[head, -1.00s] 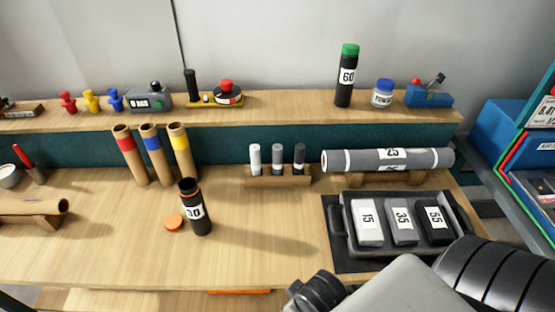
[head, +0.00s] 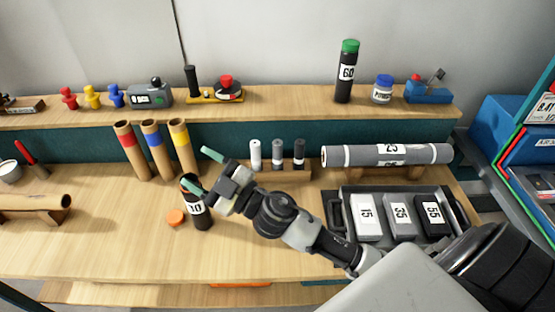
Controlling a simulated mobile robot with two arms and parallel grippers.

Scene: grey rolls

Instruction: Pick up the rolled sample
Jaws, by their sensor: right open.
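A long grey roll with number labels (head: 400,155) lies across a wooden cradle at the right of the bench. A brown roll (head: 30,203) lies on a wooden stand at the far left. My right gripper (head: 202,170) is open and empty, with green-tipped fingers. One finger overlaps the tube's upper part in the picture, and I cannot tell whether it touches. The gripper hides part of the tube. My left gripper is not in view.
Three brown tubes with coloured bands (head: 153,150) lean behind the black tube. Three small cylinders (head: 277,153) stand in a rack. A dark tray (head: 400,236) holds three numbered blocks. The shelf (head: 290,104) carries a green-capped tube (head: 345,72). The front left bench is clear.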

